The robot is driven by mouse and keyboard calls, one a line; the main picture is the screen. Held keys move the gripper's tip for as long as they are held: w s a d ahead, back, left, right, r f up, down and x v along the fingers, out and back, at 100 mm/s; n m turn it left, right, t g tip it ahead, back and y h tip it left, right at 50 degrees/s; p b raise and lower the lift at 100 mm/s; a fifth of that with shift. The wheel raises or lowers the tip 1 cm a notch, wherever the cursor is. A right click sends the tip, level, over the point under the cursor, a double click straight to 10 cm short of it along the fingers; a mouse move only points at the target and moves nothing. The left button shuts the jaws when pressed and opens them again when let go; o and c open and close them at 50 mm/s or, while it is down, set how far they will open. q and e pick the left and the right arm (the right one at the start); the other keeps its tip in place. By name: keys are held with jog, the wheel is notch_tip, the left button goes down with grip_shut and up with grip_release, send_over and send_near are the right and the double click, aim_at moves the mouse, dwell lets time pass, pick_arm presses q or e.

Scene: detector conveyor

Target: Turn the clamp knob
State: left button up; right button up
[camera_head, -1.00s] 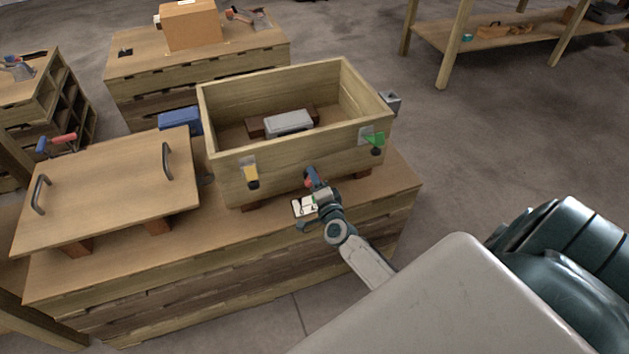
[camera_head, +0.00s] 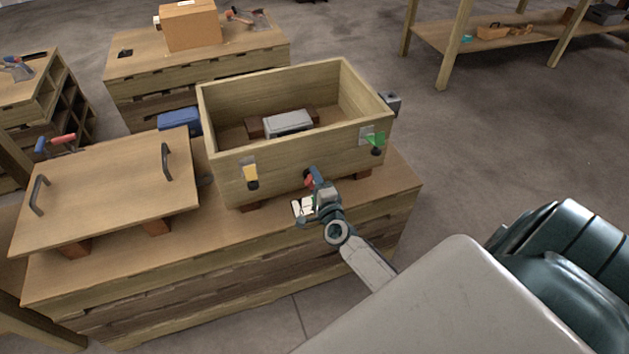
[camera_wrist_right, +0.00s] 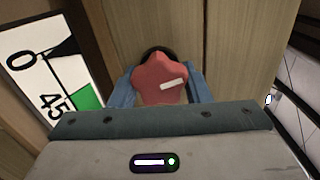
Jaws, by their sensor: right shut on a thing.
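The clamp knob (camera_wrist_right: 160,80) is red and lobed with a white mark on its face. In the right wrist view it sits between the blue fingers of my right gripper (camera_wrist_right: 162,88), which is shut on it. In the head view the red knob (camera_head: 309,180) shows at the lower front wall of the wooden box (camera_head: 290,165), with my right gripper (camera_head: 316,182) at it. A dial card (camera_wrist_right: 55,75) with the numbers 0 and 45 and a green sector lies left of the knob. My left gripper is not in view.
The open box holds a grey block (camera_head: 288,123). Its front wall bears a yellow latch (camera_head: 251,175) and a green latch (camera_head: 376,139). A wooden lid (camera_head: 105,195) with two dark handles lies to the left. A blue box (camera_head: 180,121) stands behind the lid.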

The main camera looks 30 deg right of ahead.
jog(key=o, duration=1)
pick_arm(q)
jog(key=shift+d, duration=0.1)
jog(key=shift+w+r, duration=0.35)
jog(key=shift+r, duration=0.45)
pick_arm(e)
jog(key=v, duration=1.1)
jog(key=shift+w, duration=0.1)
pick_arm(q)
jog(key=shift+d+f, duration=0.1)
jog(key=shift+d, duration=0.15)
